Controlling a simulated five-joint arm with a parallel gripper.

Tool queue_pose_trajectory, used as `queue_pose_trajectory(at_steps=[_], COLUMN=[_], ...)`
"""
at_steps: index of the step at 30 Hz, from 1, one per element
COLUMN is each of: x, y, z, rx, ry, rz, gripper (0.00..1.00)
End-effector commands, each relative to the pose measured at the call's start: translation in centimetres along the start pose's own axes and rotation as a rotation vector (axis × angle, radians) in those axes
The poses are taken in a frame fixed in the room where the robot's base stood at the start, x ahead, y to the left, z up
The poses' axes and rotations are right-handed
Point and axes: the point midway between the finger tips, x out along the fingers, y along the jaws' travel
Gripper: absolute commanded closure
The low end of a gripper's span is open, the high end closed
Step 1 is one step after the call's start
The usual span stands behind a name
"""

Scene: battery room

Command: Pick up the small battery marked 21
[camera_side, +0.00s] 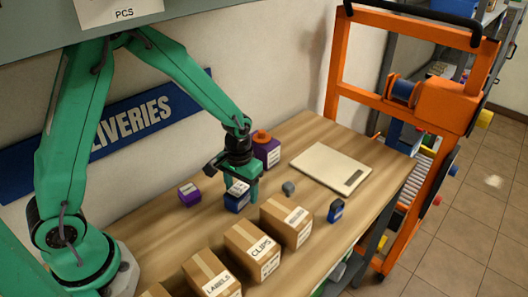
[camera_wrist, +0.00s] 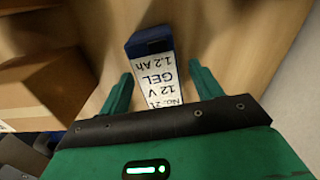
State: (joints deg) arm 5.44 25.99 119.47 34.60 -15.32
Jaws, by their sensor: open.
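The small battery marked 21 (camera_wrist: 158,78) is blue with a white label reading "No. 21 12 V GEL 1.2 Ah". In the wrist view it lies between the two green fingers of my gripper (camera_wrist: 161,78), which is open, with a gap on both sides. In the side view the blue battery (camera_side: 236,203) stands on the wooden table, and my gripper (camera_side: 246,190) is lowered right at it, partly covering it. Another small blue battery (camera_side: 336,211) stands to the right, its marking too small to read.
Cardboard boxes (camera_side: 253,249) line the near table edge. A purple block (camera_side: 189,193) stands to the left, a purple item with an orange top (camera_side: 267,150) behind, a grey cube (camera_side: 289,188) to the right. A pale flat board (camera_side: 330,168) lies farther right; bare table surrounds it.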

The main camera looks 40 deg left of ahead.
Motion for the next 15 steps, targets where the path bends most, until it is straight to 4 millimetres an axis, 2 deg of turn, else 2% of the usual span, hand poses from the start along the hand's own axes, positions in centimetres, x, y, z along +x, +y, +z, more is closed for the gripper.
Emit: queue_pose_trajectory(at_steps=[5,15], x=[1.25,1.39], y=[-0.02,-0.01], z=[0.03,-0.01], rx=[0.000,0.000], ry=[-0.001,0.001], rz=[0.000,0.000], gripper=[0.35,0.35])
